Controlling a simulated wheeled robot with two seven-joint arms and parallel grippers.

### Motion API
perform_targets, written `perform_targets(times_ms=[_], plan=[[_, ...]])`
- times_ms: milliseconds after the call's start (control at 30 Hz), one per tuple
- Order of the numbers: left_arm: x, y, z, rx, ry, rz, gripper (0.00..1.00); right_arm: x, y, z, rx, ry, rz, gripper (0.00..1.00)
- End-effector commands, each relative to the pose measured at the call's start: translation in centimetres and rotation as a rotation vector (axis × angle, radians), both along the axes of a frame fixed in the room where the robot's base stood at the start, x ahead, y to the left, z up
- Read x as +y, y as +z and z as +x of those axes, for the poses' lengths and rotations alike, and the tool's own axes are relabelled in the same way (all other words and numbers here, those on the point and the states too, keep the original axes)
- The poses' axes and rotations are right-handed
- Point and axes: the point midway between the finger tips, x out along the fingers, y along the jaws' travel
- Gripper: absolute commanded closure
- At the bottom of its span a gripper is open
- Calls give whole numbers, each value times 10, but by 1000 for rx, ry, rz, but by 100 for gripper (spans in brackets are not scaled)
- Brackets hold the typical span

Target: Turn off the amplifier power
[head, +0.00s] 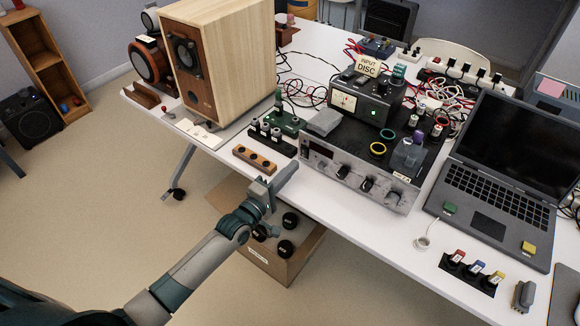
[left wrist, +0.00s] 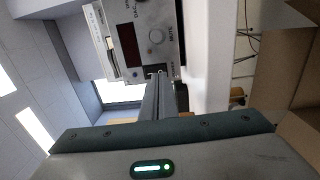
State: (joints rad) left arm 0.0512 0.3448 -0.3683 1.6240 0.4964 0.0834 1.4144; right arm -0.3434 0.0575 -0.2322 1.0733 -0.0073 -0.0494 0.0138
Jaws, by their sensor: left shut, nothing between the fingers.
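The amplifier (head: 345,171) has a silver front panel with a dark display at its left end and several knobs and small controls. It stands at the table's front edge in the head view. My left gripper (head: 291,168) is shut and empty, just left of and in front of the panel's left end. In the left wrist view the panel (left wrist: 172,52) shows sideways, with a round knob (left wrist: 156,36) and a dark display. My shut fingers (left wrist: 158,80) overlap its lower edge there; I cannot tell whether they touch. I cannot make out which control is the power switch or its position.
A wooden block with dark holes (head: 255,160) lies left of the amplifier, near my gripper. A large wooden speaker (head: 236,70) stands behind it. A metered box with a green light (head: 362,100) stands behind the panel. A laptop (head: 500,175) is at right. A cardboard box (head: 262,263) is below.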

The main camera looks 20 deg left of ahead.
Motion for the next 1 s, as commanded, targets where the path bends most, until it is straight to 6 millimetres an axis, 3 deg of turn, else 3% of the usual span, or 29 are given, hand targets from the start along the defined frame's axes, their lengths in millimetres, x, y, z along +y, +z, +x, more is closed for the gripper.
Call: perform_targets(times_ms=[367, 800, 1000], plan=[[9, -6, -28, 2, 0, 0, 100, 2, 3, 8, -17, -1, 5, 69], [29, -12, -83, 3, -1, 1, 100, -8, -10, 2, 51, -10, -19, 69], [33, -12, -94, 2, -1, 2, 100, -10, -11, 0, 66, -12, -23, 69]])
